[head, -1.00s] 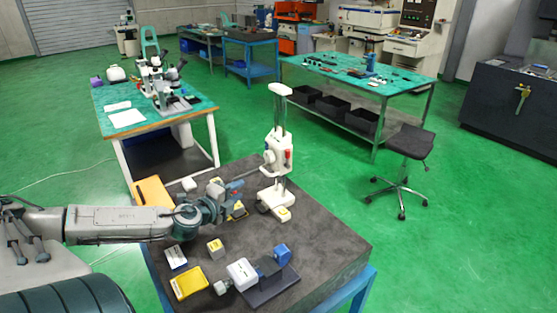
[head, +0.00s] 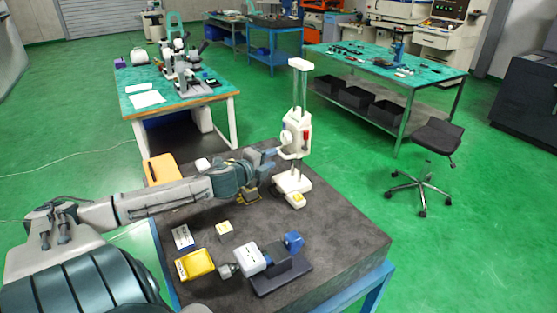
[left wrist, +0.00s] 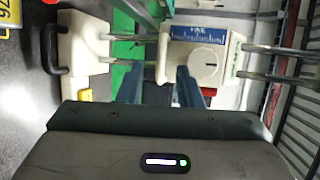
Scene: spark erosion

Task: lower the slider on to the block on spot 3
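The white slider (head: 295,135) with its round dial and red part sits partway up two chrome columns of a white stand, well above the stand's base (head: 292,184). A small yellow-topped block (head: 297,199) is at the base's front; I cannot read any spot number. My left gripper (head: 276,160) is beside the slider, at its left. In the left wrist view the slider (left wrist: 200,62) and base (left wrist: 86,45) lie beyond my left gripper (left wrist: 160,84); its dark blue fingers stand apart, and contact with the slider is unclear. My right gripper is not in view.
An orange pad (head: 160,169) lies at the back left. The table's right side is clear.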

